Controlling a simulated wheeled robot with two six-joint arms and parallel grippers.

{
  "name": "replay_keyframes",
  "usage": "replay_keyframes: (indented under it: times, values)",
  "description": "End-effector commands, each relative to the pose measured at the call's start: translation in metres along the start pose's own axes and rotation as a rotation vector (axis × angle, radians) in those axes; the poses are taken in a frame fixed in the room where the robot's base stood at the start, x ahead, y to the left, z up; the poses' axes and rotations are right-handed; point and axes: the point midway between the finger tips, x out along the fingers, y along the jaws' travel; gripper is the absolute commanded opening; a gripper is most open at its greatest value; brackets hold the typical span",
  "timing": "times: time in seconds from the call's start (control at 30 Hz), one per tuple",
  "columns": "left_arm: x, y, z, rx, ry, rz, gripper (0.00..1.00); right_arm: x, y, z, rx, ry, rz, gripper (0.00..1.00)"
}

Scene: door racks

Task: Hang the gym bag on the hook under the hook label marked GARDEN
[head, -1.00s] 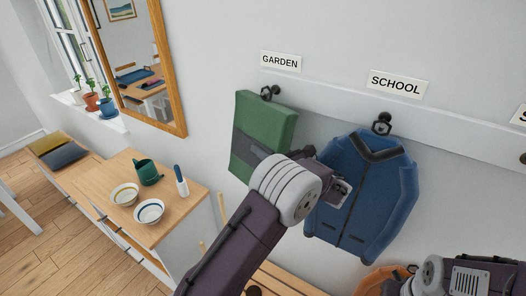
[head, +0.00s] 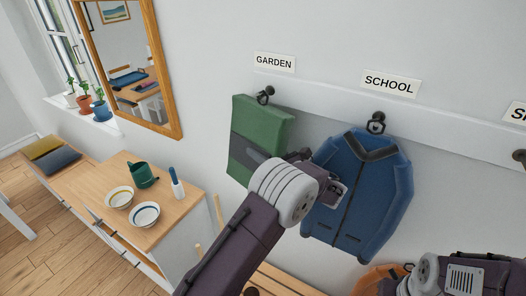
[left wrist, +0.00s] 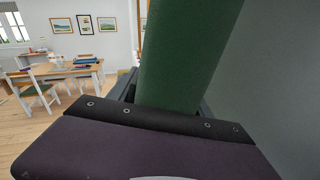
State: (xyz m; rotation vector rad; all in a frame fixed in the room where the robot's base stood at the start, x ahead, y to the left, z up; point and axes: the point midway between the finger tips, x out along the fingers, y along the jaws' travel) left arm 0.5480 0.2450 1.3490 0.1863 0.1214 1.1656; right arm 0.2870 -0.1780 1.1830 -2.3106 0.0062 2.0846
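The green gym bag (head: 262,122), with a dark band across it, hangs flat to the wall under the GARDEN label (head: 275,62). Its loop is at the dark GARDEN hook (head: 266,94); whether it sits fully over the hook is too small to tell. My left gripper (head: 277,156) is at the bag's lower right, its fingers spread, one in front of the bag and one by its right edge. In the left wrist view the bag (left wrist: 185,55) rises between the fingers. My right arm shows at the lower right; its fingers are out of view.
A blue jacket (head: 362,190) hangs under the SCHOOL label (head: 390,84), close right of my left gripper. An orange item (head: 380,278) is low by my right arm. A cabinet (head: 165,219) with bowls and a green watering can (head: 143,175) stands left.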

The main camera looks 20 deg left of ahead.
Motion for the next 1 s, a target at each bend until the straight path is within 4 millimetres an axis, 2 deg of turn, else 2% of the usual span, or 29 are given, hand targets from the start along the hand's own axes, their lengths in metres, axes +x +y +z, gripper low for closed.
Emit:
replay_keyframes:
  times: [0.43, 0.63, 0.8, 1.0]
  values:
    - [-0.004, -0.001, -0.003, 0.001, 0.002, -0.002, 0.75, 0.004, 0.0, 0.0, 0.0, 0.0, 0.0, 0.36]
    - [-0.045, -0.003, -0.006, -0.002, 0.0, -0.006, 0.75, 0.027, 0.001, 0.003, 0.0, 0.0, 0.0, 0.36]
    - [-0.078, -0.002, -0.004, -0.001, 0.001, -0.004, 0.75, 0.039, 0.001, 0.004, 0.0, 0.0, 0.0, 0.36]
    - [-0.091, 0.0, -0.001, 0.0, 0.001, -0.001, 0.75, 0.041, 0.001, 0.004, 0.0, 0.0, 0.0, 0.36]
